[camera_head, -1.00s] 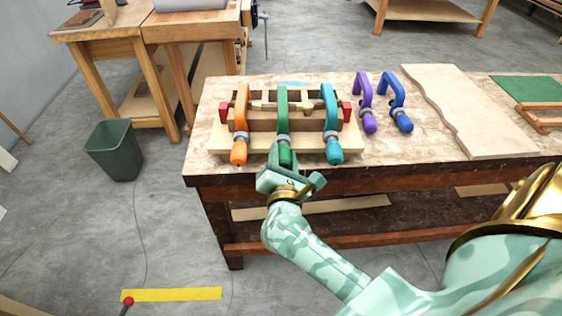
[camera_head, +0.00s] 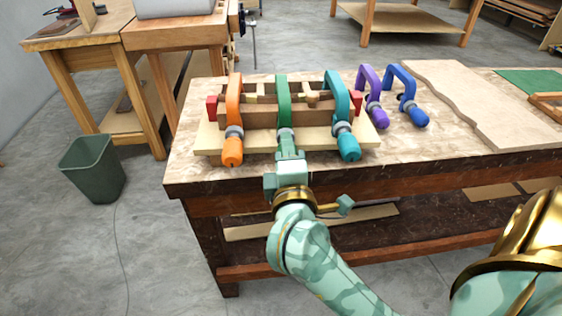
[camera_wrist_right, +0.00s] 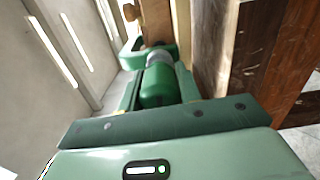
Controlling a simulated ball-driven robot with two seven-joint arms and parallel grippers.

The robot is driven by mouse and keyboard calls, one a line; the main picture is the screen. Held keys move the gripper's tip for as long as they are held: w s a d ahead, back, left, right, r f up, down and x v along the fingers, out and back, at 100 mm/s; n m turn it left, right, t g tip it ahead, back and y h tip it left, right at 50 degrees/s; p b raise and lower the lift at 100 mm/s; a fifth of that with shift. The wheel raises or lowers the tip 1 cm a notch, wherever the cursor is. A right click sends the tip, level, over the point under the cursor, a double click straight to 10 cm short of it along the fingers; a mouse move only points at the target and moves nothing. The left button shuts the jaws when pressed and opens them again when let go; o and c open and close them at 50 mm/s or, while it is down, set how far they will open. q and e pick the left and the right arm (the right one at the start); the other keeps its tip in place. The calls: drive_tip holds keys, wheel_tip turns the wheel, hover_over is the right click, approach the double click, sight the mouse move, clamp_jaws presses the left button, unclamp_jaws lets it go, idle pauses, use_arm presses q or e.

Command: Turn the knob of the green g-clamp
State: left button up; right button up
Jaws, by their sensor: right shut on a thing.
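The green g-clamp (camera_head: 284,98) stands in the middle of a row of three clamps on the wooden lamination assembly. Its green knob (camera_wrist_right: 158,86) points towards me and shows clearly in the right wrist view, below a grey collar. My right gripper (camera_head: 289,151) reaches the knob from the front, at the bench edge. Its fingers are shut on the knob, one on each side, and hide most of it in the head view. The clamp frame also shows in the right wrist view (camera_wrist_right: 131,52). My left gripper is not in view.
An orange clamp (camera_head: 234,98) stands left of the green one and a teal clamp (camera_head: 341,105) right of it, both close. Purple (camera_head: 371,88) and blue (camera_head: 404,86) clamps lie further right on the workbench (camera_head: 188,150). A bin (camera_head: 94,168) stands on the floor at left.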

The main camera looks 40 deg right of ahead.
drive_tip(key=shift+f+m+b, duration=0.25)
drive_tip(key=shift+m+b, duration=0.25)
drive_tip(key=shift+b, duration=0.05)
drive_tip(key=shift+m+b, duration=0.4)
drive_tip(key=shift+b, duration=0.05)
drive_tip(key=shift+r+m, duration=0.3)
drive_tip(key=shift+m, duration=0.6)
drive_tip(key=m, duration=0.2)
drive_tip(key=shift+r+m, duration=0.1)
drive_tip(key=shift+m, duration=0.3)
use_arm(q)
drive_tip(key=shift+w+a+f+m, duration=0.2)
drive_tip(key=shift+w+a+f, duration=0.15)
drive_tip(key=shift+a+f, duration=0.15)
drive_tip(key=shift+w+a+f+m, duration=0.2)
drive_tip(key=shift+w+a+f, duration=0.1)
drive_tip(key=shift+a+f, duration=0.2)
use_arm(e)
drive_tip(key=m, duration=0.4)
drive_tip(key=shift+m, duration=0.4)
drive_tip(key=o, duration=1)
